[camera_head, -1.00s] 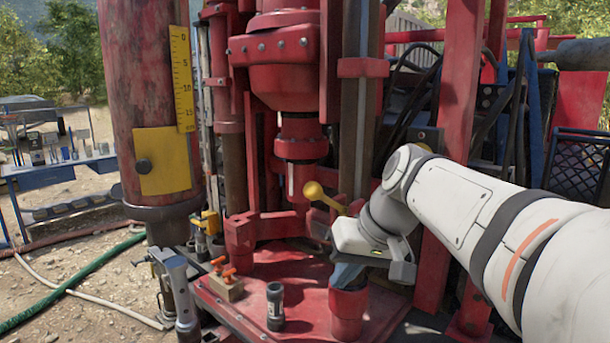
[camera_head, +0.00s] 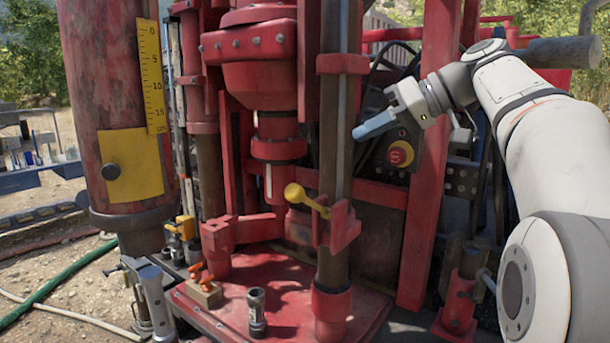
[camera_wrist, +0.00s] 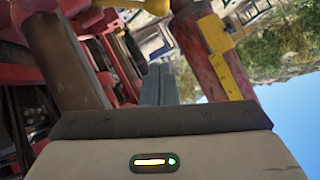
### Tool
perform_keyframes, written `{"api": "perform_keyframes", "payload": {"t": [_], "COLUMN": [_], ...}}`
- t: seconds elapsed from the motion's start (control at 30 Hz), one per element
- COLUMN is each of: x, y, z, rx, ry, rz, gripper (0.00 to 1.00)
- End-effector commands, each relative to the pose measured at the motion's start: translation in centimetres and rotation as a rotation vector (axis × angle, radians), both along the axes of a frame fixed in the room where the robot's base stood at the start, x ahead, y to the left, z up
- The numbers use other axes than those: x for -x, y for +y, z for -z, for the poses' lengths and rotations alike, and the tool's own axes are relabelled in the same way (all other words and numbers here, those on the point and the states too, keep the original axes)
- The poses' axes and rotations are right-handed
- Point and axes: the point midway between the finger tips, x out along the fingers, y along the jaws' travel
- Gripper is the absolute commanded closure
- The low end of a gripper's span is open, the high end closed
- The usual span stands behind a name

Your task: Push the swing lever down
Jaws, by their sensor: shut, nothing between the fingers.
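The swing lever (camera_head: 313,204) is a short yellow bar with a round yellow knob (camera_head: 294,193) at its left end. It slopes down to the right to a red bracket on the brown post, knob end higher. A yellow knob (camera_wrist: 157,5) also shows at the top edge of the wrist view. My gripper (camera_head: 372,127) is above and to the right of the lever, apart from it, pointing left. Its blue-grey fingers are shut and empty; they also show in the wrist view (camera_wrist: 158,84).
The brown post (camera_head: 335,160) stands left of my gripper. A red emergency button (camera_head: 400,154) is just below it. A red upright beam (camera_head: 430,170) stands behind my wrist. A dark cylinder (camera_head: 257,311) and orange-handled valves (camera_head: 204,290) are on the red base plate. A large red pipe (camera_head: 115,70) hangs at left.

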Motion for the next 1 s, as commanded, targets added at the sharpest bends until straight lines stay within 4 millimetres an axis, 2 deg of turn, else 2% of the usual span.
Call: {"api": "perform_keyframes", "payload": {"t": [0.23,0.37,0.77,1.0], "x": [-0.1,-0.6,-3.4,-2.7], "y": [0.6,1.8,8.6,9.5], "z": [0.2,1.0,5.2,7.8], "rx": [0.000,-0.001,0.000,0.000], "ry": [0.003,0.004,0.004,0.003], "rz": [-0.004,-0.006,-0.008,-0.005], "gripper": [1.00,1.00,1.00,1.00]}}
